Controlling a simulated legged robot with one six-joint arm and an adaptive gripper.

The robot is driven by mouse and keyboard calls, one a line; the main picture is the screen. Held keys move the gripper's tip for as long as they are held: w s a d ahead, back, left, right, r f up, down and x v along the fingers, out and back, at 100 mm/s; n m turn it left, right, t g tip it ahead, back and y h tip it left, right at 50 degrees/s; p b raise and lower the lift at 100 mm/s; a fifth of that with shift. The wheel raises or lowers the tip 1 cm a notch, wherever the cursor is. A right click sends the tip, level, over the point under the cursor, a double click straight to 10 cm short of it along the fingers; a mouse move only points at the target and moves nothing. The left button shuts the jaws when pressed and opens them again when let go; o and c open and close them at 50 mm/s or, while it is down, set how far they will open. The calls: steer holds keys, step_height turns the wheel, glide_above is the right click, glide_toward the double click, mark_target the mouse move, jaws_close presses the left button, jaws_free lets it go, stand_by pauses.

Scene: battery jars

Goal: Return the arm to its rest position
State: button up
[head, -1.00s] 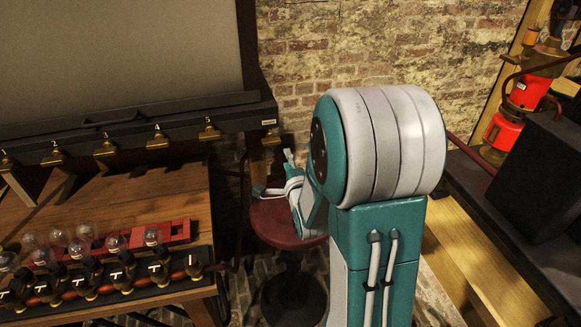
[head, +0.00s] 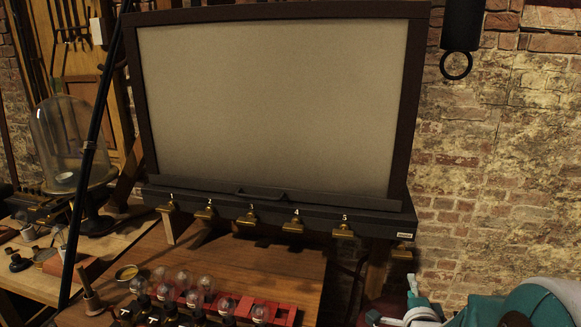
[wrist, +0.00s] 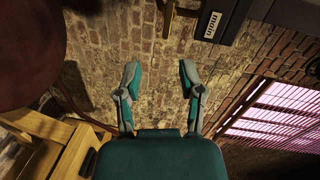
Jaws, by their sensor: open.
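My gripper (head: 393,300) shows at the lower right of the head view, with its thin grey and teal fingers apart. In the wrist view the two fingers of my gripper (wrist: 160,78) are spread wide with nothing between them, in front of a brick wall. My teal and grey arm fills the bottom right corner of the head view, cut off by the frame edge. The gripper is to the right of the wooden bench and touches nothing that I can see.
A large framed screen (head: 270,105) stands behind the wooden bench (head: 285,270), with numbered brass hooks along its ledge. Several glass bulbs and a red holder (head: 275,310) are on the bench. A glass dome (head: 65,145) stands at left. A dark reddish round shape (wrist: 35,45) is close in the wrist view.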

steer(key=s+a+r+n+g+y, duration=0.2)
steer(key=s+a+r+n+g, duration=0.1)
steer(key=s+a+n+g, duration=0.2)
steer(key=s+a+r+n+g+y, duration=0.2)
steer(key=s+a+n+g, duration=0.3)
steer(key=s+a+n, duration=0.4)
steer(key=s+r+n, duration=0.1)
steer(key=s+n, duration=0.4)
steer(key=s, duration=0.3)
steer(key=shift+a+r, duration=0.2)
steer(key=shift+r, duration=0.1)
steer(key=shift+w+d, duration=0.1)
